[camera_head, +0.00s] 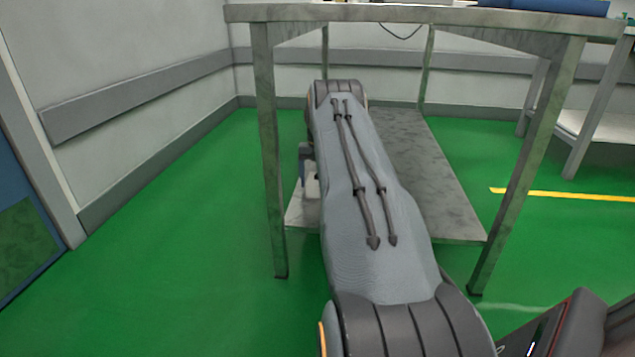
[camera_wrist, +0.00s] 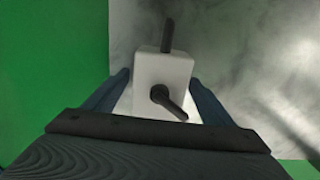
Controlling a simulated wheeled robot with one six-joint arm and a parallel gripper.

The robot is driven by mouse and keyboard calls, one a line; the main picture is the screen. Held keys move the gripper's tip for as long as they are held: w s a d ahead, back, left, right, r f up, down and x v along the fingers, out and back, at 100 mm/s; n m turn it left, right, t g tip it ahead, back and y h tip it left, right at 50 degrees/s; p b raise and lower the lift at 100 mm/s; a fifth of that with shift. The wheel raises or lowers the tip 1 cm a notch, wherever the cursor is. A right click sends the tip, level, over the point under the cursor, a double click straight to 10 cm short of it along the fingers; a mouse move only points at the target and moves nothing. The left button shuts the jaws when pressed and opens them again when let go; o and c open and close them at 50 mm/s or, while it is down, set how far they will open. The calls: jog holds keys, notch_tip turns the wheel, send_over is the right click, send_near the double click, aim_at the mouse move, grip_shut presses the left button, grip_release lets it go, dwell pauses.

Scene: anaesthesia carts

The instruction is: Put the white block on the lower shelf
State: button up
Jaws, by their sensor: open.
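The white block (camera_wrist: 163,70), with a dark rod at its far side and another on its face, sits between the two blue fingers of my gripper (camera_wrist: 158,80) in the wrist view. The fingers are open, one on each side of it. The block appears to stand on the grey lower shelf (camera_wrist: 260,60), close to the shelf's left edge; its contact with the shelf is hidden. In the head view my arm covers much of the lower shelf (camera_head: 445,195). A small pale part of the block (camera_head: 312,187) shows at the arm's left side.
The metal table (camera_head: 400,14) spans above my arm, with a blue roll (camera_head: 570,6) on top. Its front legs (camera_head: 268,160) stand on both sides of the arm. Green floor (camera_head: 180,230) is free to the left. Another table (camera_head: 590,125) stands at right.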

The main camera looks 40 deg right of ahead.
notch_tip(320, 180, up, 12)
jog(key=p, duration=0.4)
dwell(0.5)
